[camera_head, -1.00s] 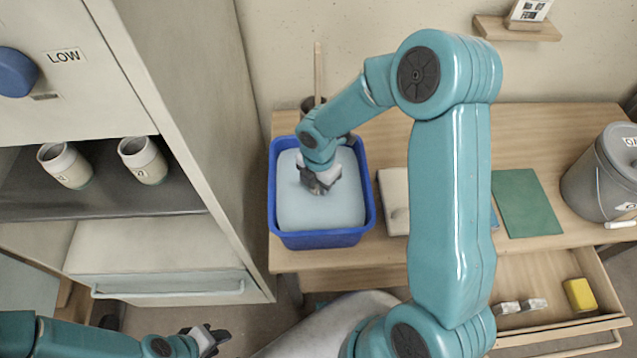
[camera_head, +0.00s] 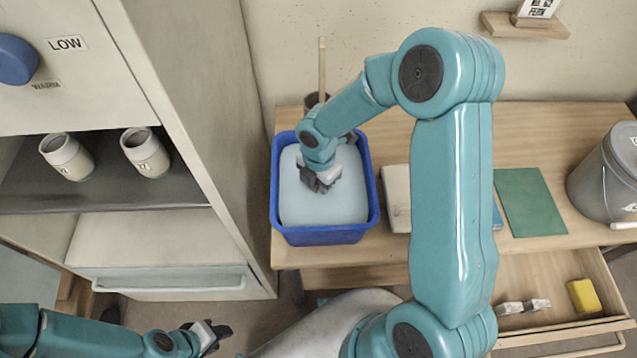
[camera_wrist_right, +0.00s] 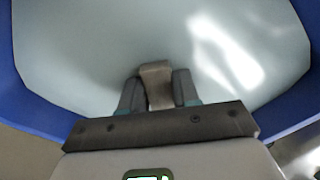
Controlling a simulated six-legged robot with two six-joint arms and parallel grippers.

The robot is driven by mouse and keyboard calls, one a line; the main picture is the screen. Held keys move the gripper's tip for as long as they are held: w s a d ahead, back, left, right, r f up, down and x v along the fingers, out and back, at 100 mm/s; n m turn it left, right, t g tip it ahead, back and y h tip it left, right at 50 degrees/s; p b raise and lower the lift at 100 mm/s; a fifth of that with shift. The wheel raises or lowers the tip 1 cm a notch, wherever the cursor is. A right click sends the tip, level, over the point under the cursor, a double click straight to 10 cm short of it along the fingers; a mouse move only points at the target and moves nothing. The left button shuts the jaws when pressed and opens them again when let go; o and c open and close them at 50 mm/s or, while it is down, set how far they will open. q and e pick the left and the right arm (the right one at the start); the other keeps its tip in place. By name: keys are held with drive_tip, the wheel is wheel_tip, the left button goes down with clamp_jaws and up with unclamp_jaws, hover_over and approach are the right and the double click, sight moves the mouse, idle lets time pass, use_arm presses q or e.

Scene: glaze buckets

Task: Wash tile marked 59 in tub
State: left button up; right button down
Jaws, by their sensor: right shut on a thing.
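The blue tub (camera_head: 374,205) stands on the wooden bench and is filled with pale, milky water (camera_head: 335,208). My right gripper (camera_head: 319,186) reaches down into the tub, its fingers at the water. In the right wrist view, the right gripper (camera_wrist_right: 157,92) is shut on a small beige-brown piece (camera_wrist_right: 156,80), seen between the two fingers. It may be the tile; no number shows on it, and its lower part is hidden. My left gripper (camera_head: 217,334) is low at the left, away from the tub; its finger gap is unclear.
At left, a cabinet holds two cups (camera_head: 67,156) (camera_head: 145,152) on a shelf. Right of the tub lie a pale board (camera_head: 396,198) and a green mat (camera_head: 530,202). A grey bucket (camera_head: 604,180) stands at right. An open drawer below holds a yellow sponge (camera_head: 583,296).

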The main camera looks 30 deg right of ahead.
drive_tip(key=shift+d+p, duration=0.3)
drive_tip(key=shift+d, duration=0.75)
drive_tip(key=shift+a, duration=0.15)
drive_tip(key=shift+a+b, duration=0.35)
drive_tip(key=shift+a, duration=0.75)
drive_tip(key=shift+d+p, duration=0.45)
drive_tip(key=shift+d, duration=0.8)
drive_tip(key=shift+a, duration=0.1)
drive_tip(key=shift+a+b, duration=0.35)
drive_tip(key=shift+a, duration=0.8)
